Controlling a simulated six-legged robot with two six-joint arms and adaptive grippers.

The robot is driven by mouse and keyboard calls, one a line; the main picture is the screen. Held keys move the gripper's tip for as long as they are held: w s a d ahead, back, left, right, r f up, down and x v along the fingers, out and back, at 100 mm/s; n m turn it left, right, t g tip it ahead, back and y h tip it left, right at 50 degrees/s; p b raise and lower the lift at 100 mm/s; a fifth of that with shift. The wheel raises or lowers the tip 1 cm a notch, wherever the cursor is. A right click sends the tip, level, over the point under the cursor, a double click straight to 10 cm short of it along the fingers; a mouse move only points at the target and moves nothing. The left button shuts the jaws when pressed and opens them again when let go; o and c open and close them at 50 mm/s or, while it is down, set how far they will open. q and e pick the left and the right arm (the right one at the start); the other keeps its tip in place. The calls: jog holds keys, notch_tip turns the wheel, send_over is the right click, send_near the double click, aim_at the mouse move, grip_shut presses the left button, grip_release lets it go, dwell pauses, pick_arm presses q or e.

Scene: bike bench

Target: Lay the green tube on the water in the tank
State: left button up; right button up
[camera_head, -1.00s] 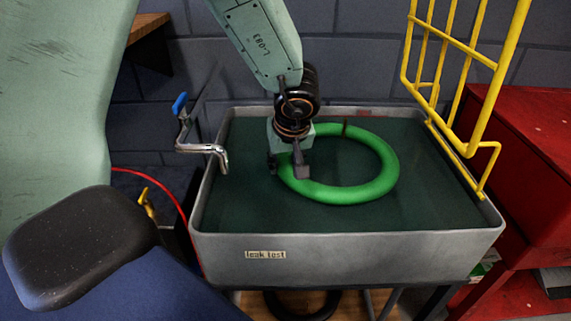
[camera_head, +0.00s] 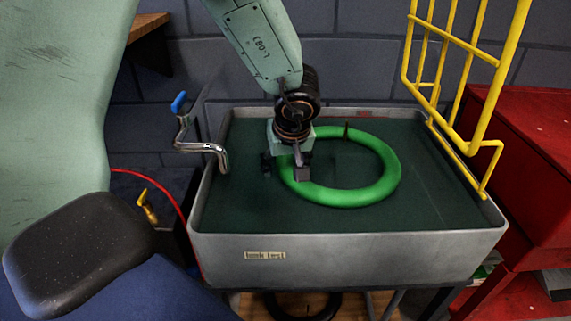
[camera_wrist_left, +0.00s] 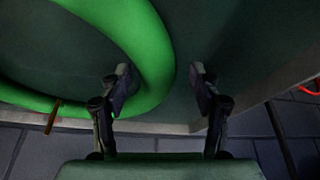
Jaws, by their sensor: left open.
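The green tube (camera_head: 345,193) is a ring lying flat in the grey tank (camera_head: 345,258), on the dark green water (camera_head: 245,210). Its valve stem points up at the back. My left gripper (camera_head: 284,168) is over the tube's left side, with its fingers apart. In the left wrist view the tube (camera_wrist_left: 150,50) passes by one finger, and the left gripper (camera_wrist_left: 160,85) is open with a clear gap between its fingertips. Whether a finger touches the tube I cannot tell. My right gripper is not in view.
A tap with a blue handle (camera_head: 180,103) reaches over the tank's left rim. A yellow rack (camera_head: 455,45) stands at the right rim beside a red cabinet (camera_head: 530,180). A red hose (camera_head: 165,183) hangs at the left. Open water lies around the tube.

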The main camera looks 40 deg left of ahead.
pick_arm(q)
jog(key=v, duration=1.2)
